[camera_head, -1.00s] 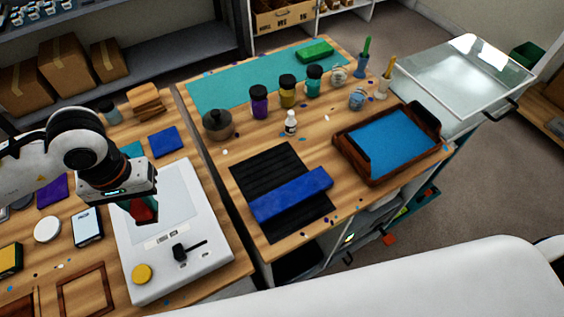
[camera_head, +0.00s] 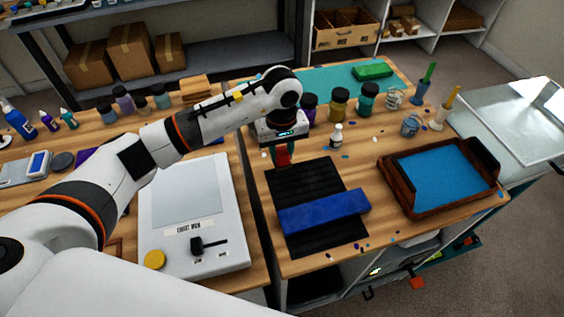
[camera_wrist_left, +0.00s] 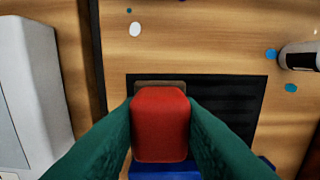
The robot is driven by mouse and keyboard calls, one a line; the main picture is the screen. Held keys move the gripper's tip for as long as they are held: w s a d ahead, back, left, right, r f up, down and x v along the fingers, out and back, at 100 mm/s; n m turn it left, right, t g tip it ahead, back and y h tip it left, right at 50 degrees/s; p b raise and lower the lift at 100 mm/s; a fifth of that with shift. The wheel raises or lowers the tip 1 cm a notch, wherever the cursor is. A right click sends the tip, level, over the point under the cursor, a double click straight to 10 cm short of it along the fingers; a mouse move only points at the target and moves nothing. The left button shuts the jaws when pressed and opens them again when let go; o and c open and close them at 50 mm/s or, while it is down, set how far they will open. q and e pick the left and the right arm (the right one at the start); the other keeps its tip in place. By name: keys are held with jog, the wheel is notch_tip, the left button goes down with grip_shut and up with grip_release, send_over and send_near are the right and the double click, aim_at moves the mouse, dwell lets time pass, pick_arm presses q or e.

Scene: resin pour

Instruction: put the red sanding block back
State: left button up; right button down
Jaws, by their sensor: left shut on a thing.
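The red sanding block (camera_head: 283,158) is held between the green fingers of my left gripper (camera_head: 283,150), above the far left part of a black ribbed mat (camera_head: 337,172). In the left wrist view the red block (camera_wrist_left: 160,125) fills the space between both fingers, with a grey-brown edge showing just beyond it. A long blue block (camera_head: 323,211) lies across the near part of the mat. In the left wrist view the blue block (camera_wrist_left: 165,171) is partly hidden behind the red one. I cannot tell whether the red block touches the mat. My right gripper is not in view.
A small white bottle (camera_head: 336,136) and several paint jars (camera_head: 338,105) stand beyond the mat. A wooden tray with a blue bottom (camera_head: 388,203) stands to the right. A white scale-like device (camera_head: 205,255) is on the left table, across a gap.

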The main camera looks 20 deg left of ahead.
aim_at(282, 163)
pick_arm(q)
jog(key=shift+f, duration=0.65)
notch_tip(282, 163, down, 3)
jog(key=shift+f+p, duration=0.1)
jog(key=shift+p, duration=0.4)
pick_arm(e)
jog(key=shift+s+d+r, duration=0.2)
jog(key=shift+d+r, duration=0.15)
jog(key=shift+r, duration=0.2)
pick_arm(q)
jog(key=shift+f, duration=0.1)
jog(key=shift+f, duration=0.15)
jog(key=o, duration=0.9)
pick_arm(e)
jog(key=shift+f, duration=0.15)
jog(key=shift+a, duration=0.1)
